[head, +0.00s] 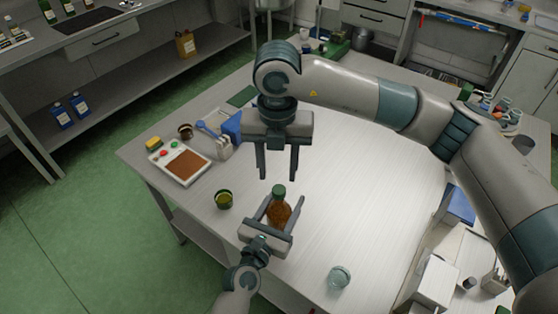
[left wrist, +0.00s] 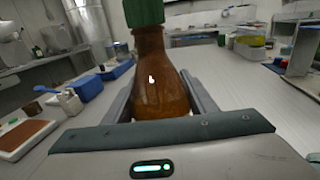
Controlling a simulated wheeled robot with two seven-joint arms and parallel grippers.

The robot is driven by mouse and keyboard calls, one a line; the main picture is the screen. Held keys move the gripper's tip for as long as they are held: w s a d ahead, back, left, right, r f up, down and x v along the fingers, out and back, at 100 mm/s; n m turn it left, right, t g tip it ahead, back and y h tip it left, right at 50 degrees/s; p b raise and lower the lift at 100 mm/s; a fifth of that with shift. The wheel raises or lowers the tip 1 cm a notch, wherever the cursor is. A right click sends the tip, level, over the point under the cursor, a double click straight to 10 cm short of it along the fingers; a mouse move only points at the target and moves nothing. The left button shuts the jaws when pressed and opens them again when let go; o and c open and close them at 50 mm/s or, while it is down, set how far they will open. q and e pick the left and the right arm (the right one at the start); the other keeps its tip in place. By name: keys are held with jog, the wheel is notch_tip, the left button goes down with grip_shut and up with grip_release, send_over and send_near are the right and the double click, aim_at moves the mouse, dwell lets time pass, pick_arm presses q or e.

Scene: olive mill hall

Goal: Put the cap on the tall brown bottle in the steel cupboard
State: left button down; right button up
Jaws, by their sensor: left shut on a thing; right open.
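A brown bottle (head: 279,215) with a green cap (head: 279,190) on its neck stands upright over the white worktable. It also shows in the left wrist view (left wrist: 160,75), where the green cap (left wrist: 144,12) is cut off by the top edge. My left gripper (head: 283,203) is shut on the bottle, one finger on each side of its body. My right gripper (head: 278,176) hangs above and slightly behind the bottle, fingers pointing down, open and empty. No steel cupboard with a tall brown bottle in it can be made out.
A small green-yellow jar (head: 224,200) stands left of the bottle, and a clear glass (head: 339,277) to the front right. A tray with a brown panel (head: 181,164) and a blue box (head: 232,127) lie at the left edge. The table's middle right is clear.

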aim_at(279, 189)
jog(key=n, duration=0.7)
jog(key=shift+r, duration=0.35)
jog(key=n, duration=0.6)
jog(key=shift+r, duration=0.2)
jog(key=n, duration=0.6)
jog(key=shift+d+r, duration=0.1)
jog(key=shift+r, duration=0.15)
jog(key=n, duration=0.6)
jog(key=shift+r, duration=0.2)
jog(key=shift+f, duration=0.1)
jog(key=shift+f, duration=3.9)
